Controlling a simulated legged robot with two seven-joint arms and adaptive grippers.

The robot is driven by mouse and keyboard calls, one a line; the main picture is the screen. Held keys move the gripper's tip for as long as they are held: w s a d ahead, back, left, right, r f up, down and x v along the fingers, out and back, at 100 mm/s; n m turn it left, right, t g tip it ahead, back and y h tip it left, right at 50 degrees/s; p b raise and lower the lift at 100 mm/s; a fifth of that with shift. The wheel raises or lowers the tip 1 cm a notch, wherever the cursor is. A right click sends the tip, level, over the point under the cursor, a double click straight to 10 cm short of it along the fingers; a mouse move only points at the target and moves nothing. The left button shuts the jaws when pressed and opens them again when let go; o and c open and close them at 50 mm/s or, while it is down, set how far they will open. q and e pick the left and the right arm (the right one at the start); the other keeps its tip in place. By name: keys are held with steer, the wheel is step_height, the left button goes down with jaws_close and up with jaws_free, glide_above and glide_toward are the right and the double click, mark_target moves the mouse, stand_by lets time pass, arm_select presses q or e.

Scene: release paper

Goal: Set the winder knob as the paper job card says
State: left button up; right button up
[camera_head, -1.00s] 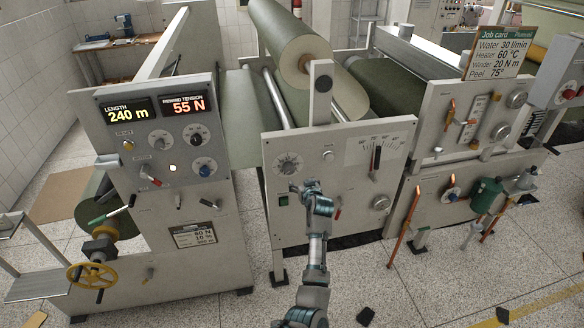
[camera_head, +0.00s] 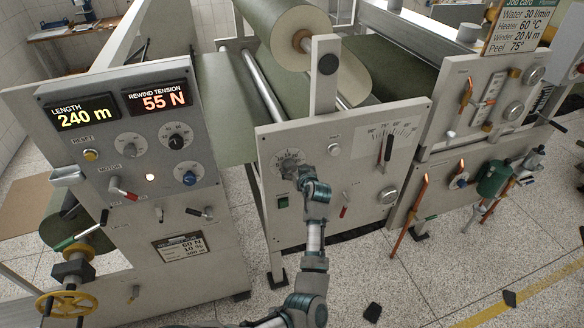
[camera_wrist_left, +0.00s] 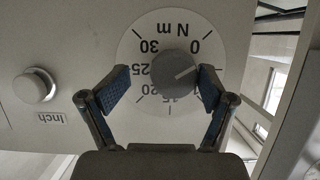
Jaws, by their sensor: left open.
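The winder knob (camera_wrist_left: 172,70) is a grey round knob on a white N m dial (camera_wrist_left: 133,48), upside down in the left wrist view. Its white line points right and slightly up, below the 0; the nearest number is hidden by a finger. The 15, 20, 25 and 30 marks show. In the head view the dial (camera_head: 285,163) sits on the middle panel. My left gripper (camera_wrist_left: 162,78) is open, its blue pads on either side of the knob; contact is unclear. It also shows in the head view (camera_head: 300,176). The job card (camera_head: 519,22) reads Winder 20 N m. My right gripper is out of view.
An Inch button (camera_wrist_left: 35,87) lies beside the dial. The left control panel (camera_head: 75,150) shows 240 m and 55 N. A paper roll (camera_head: 318,40) is above.

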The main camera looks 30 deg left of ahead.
mark_target(289, 171)
arm_select(q)
steer(key=shift+s+a, duration=0.1)
steer(key=shift+a, duration=0.25)
steer(key=shift+s+a+f, duration=0.1)
steer(key=shift+a+f, duration=0.1)
steer(key=shift+a, duration=0.75)
steer(key=shift+c, duration=0.2)
steer(key=shift+a+f, duration=0.2)
steer(key=shift+a, duration=0.1)
steer(key=c, duration=0.8)
steer(key=shift+d, duration=0.25)
steer(key=c, duration=0.3)
steer(key=shift+w+d, duration=0.25)
steer(key=shift+d, duration=0.15)
steer(key=shift+s+a, duration=0.1)
steer(key=shift+a, duration=0.05)
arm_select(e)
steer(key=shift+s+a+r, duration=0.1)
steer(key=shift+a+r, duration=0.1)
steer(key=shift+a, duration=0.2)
